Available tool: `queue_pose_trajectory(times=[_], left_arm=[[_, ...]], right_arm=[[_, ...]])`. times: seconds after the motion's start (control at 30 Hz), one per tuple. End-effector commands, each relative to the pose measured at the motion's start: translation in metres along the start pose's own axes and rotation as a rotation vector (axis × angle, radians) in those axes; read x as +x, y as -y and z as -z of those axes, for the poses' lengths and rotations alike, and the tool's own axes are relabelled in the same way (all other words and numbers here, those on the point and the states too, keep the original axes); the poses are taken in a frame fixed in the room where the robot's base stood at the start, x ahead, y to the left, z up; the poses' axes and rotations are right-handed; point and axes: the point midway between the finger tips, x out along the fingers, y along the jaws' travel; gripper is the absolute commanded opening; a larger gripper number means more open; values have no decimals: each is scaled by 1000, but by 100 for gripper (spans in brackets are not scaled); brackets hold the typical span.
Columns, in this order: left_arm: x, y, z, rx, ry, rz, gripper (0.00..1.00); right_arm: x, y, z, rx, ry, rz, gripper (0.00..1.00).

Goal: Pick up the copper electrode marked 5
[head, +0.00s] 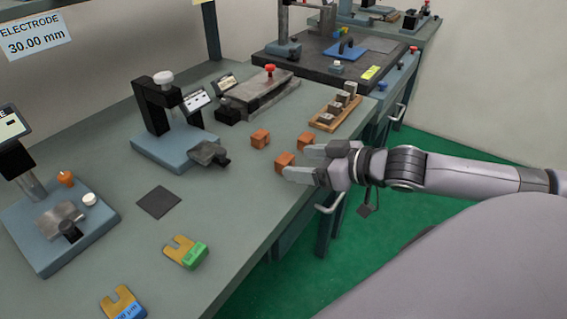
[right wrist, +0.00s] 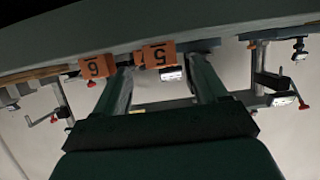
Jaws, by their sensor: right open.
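The copper electrode marked 5 (right wrist: 158,55) is an orange cube; the right wrist view shows its number upside down, between the two finger tips. In the head view it appears to be the front cube (head: 284,160), resting on the bench near its right edge. My right gripper (head: 295,162) is open, its fingers reaching in from the right at that cube's sides; I cannot tell whether they touch it. A second cube, its mark reading as 6 or 9 (right wrist: 96,67), stands just outside one finger and beside the far finger in the head view (head: 306,140). My left gripper is not in view.
A third orange cube (head: 260,138) stands just behind, partly hidden in the wrist view. A wooden rack (head: 322,122) with grey blocks lies farther back. A blue-based gauge stand (head: 176,150) is to the left. The bench's right edge is close to the gripper.

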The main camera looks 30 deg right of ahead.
Motion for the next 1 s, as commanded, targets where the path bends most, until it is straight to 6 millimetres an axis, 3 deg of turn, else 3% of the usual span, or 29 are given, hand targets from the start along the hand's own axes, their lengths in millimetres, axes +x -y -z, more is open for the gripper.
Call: queue_pose_trajectory(times=[0.37, 1.0], left_arm=[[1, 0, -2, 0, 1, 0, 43], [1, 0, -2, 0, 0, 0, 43]], right_arm=[[9, 0, 2, 1, -2, -2, 72], [52, 1, 10, 1, -2, -1, 72]])
